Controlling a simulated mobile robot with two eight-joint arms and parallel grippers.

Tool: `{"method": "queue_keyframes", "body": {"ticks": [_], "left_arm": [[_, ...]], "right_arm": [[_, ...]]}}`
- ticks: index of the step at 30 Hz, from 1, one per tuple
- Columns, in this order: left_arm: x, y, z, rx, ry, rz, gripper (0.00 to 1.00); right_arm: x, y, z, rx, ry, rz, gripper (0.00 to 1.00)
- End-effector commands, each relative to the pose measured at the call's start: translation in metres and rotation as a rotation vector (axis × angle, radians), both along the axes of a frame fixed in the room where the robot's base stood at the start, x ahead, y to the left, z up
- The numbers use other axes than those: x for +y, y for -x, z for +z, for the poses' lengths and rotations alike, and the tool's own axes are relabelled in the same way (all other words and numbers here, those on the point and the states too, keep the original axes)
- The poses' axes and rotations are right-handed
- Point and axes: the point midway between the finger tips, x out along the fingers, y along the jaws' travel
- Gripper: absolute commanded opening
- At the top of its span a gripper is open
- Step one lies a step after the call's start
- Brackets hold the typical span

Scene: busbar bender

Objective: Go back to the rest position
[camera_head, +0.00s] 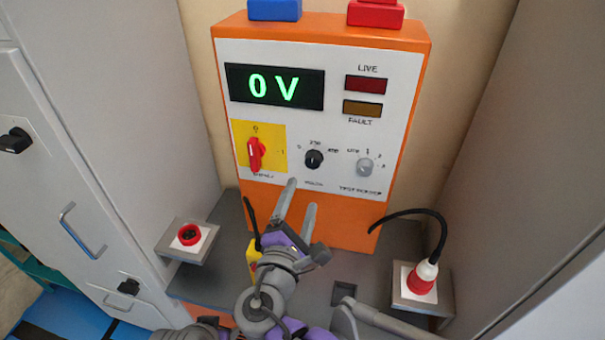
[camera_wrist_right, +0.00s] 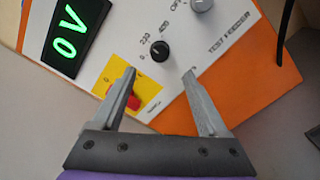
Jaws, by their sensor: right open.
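My right gripper (camera_head: 298,204) is in front of the lower part of the orange and white test feeder panel (camera_head: 225,205). Its two grey fingers point up toward the panel and stand apart, with nothing between them. In the right wrist view the same gripper (camera_wrist_right: 158,75) is open and empty. The red rotary switch (camera_head: 256,154) on its yellow plate is just up and left of the fingers, and partly behind one finger in the wrist view (camera_wrist_right: 134,102). The black knob (camera_head: 314,159) is above the fingers. My left gripper is not in view.
The display (camera_head: 274,87) reads 0 V. A red socket (camera_head: 189,234) sits on a bracket at left. A red plug (camera_head: 422,277) with a black cable stands on a bracket at right. Grey cabinets (camera_head: 110,130) wall in the left side. A dark shelf (camera_head: 215,285) lies below the panel.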

Motion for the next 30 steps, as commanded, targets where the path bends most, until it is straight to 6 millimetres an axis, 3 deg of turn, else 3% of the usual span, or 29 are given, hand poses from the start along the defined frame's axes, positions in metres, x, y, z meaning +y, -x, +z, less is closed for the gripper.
{"method": "queue_keyframes", "body": {"ticks": [4, 7, 11, 13, 15, 19, 24, 30], "left_arm": [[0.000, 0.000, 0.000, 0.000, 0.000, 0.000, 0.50], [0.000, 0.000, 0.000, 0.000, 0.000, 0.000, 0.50], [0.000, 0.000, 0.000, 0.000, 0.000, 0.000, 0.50], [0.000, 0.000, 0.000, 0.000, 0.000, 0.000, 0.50], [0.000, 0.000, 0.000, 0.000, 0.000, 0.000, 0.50], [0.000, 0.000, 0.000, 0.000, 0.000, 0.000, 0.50], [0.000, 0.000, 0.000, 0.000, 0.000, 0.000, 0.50], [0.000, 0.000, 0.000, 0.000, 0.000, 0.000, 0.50]], "right_arm": [[-0.002, 0.000, -0.001, 0.005, -0.006, -0.004, 0.77], [-0.021, -0.001, -0.012, 0.044, -0.058, -0.040, 0.77], [-0.081, 0.005, -0.051, 0.169, -0.257, -0.167, 0.77], [-0.120, 0.018, -0.081, 0.252, -0.425, -0.273, 0.77], [-0.154, 0.037, -0.111, 0.322, -0.613, -0.387, 0.77], [-0.194, 0.082, -0.159, 0.412, -0.977, -0.599, 0.77], [-0.208, 0.135, -0.201, 0.447, -1.450, -0.845, 0.77], [-0.200, 0.164, -0.218, 0.429, -1.819, -1.006, 0.77]]}}
